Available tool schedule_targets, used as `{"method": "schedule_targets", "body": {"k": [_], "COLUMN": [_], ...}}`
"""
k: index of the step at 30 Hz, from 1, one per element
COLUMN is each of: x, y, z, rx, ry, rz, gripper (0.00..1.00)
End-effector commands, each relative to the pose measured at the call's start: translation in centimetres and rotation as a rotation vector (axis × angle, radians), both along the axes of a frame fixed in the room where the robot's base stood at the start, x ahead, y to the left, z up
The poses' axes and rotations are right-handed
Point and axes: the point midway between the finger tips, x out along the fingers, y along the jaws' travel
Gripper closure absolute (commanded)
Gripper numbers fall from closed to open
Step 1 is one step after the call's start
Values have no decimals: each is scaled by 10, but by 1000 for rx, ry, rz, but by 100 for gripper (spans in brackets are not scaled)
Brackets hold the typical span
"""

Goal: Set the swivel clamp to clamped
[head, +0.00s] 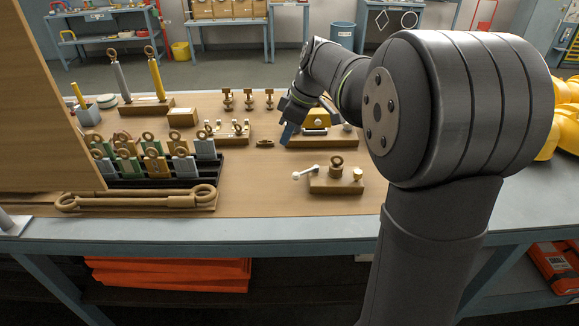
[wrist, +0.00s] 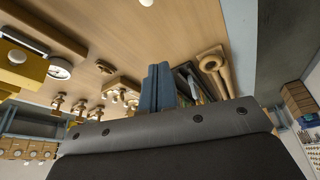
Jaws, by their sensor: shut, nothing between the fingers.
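What looks like the swivel clamp (head: 337,185) is a wooden block in the head view, near the front of the bench. A bronze ring-topped post stands at its middle and a brass knob at its right. A pale lever with a white ball end (head: 297,175) points left from it. My gripper (head: 287,134) is above and behind the lever, apart from it, with its blue fingers pointing down. In the wrist view the fingers (wrist: 158,88) are together and empty. A white ball at that view's top edge (wrist: 146,3) may be the lever's end.
A yellow device with a gauge (wrist: 20,62) on a wooden base stands close behind my gripper. A small bronze piece (head: 265,143) lies left of the fingers. A rack of ringed tags (head: 165,182) and a long ringed bar (head: 135,202) are further left. Bare bench surrounds the clamp.

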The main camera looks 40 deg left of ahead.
Motion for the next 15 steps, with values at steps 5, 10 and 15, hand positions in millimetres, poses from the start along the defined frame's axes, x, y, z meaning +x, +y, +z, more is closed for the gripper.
{"method": "schedule_targets", "body": {"k": [5, 10, 15], "x": [0, 0, -5], "y": [0, 1, 8], "z": [0, -4, -27], "rx": [0, 0, -3], "ry": [0, 1, 1], "rz": [0, 1, 2], "gripper": [100, 100, 100]}}
